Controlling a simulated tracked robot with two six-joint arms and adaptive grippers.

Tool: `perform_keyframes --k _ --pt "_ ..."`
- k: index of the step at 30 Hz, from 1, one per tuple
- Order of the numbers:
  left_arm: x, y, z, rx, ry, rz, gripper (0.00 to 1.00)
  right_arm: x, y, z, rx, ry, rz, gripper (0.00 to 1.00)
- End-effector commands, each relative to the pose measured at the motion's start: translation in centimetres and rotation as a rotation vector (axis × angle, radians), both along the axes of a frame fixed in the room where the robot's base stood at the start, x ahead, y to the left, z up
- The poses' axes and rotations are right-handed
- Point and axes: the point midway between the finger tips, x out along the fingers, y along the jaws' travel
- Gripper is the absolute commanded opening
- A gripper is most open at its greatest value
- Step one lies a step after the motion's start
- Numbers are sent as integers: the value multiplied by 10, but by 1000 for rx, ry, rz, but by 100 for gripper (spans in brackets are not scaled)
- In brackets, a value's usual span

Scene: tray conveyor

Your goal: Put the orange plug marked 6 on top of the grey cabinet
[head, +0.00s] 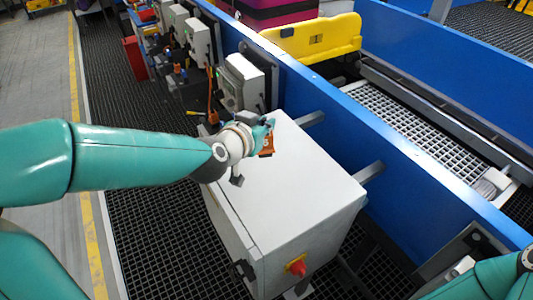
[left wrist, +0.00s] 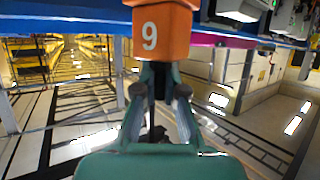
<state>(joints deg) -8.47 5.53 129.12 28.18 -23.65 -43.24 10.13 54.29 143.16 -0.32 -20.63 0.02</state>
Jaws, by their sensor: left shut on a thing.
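The orange plug (head: 267,146) is in my left gripper (head: 264,132), over the far part of the grey cabinet's top (head: 290,190) in the head view. I cannot tell if the plug touches the top. In the left wrist view the plug (left wrist: 165,32) is between the fingertips (left wrist: 162,68), and its white digit reads like a 9. That view looks upside down, so it may be a 6. My left gripper is shut on the plug and partly hides it in the head view. My right arm shows at the bottom right; its gripper is out of view.
A blue conveyor side wall (head: 385,150) runs along the cabinet's right. A grey box (head: 240,82) stands behind the cabinet. A red knob (head: 297,268) sticks out at the cabinet's front. The rest of the cabinet top is bare.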

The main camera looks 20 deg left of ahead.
Motion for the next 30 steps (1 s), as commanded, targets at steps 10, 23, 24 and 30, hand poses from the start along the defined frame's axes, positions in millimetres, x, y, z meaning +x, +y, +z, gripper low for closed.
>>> perform_keyframes --k 10,23,24,30 --pt "0 0 -35 0 1 0 0 0 0 -14 0 -1 0 0" --pt "0 1 -62 -2 -2 2 0 0 0 -19 0 -1 0 0" --pt "0 1 -62 -2 -2 2 0 0 0 -19 0 -1 0 0" --pt "0 1 -63 -2 -1 2 23 0 0 -21 0 -1 0 0"
